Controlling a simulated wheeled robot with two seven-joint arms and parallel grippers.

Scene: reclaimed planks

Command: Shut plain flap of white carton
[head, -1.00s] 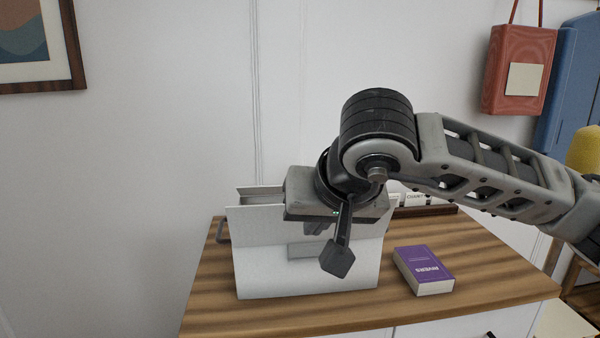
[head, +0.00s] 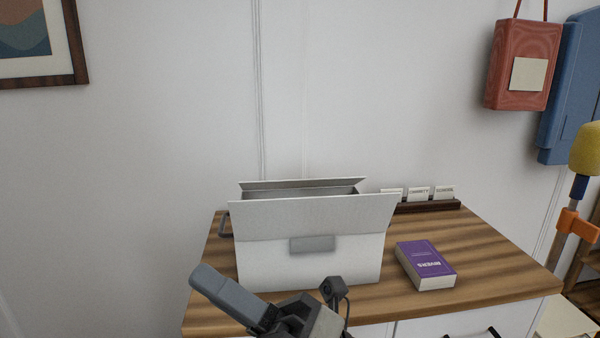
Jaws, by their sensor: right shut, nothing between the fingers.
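The white carton (head: 262,265) stands upright on the wooden top with its mouth open. A plain flap (head: 300,185) stands up along its back edge. A wide front flap (head: 310,217) stands up and leans toward me, and a grey patch (head: 312,244) sits around its lower edge. The dark inside shows only as a thin strip between the flaps. My right gripper (head: 208,281) is shut and empty at the bottom, in front of the carton's lower left, pointing up and left. It appears apart from the carton. My left gripper is out of view.
A purple book (head: 425,261) lies right of the carton on the wooden top (head: 490,262). A dark card rack (head: 430,206) with white cards stands behind it. A red bag (head: 521,65) and a blue item (head: 570,100) hang at the right. A wall is close behind.

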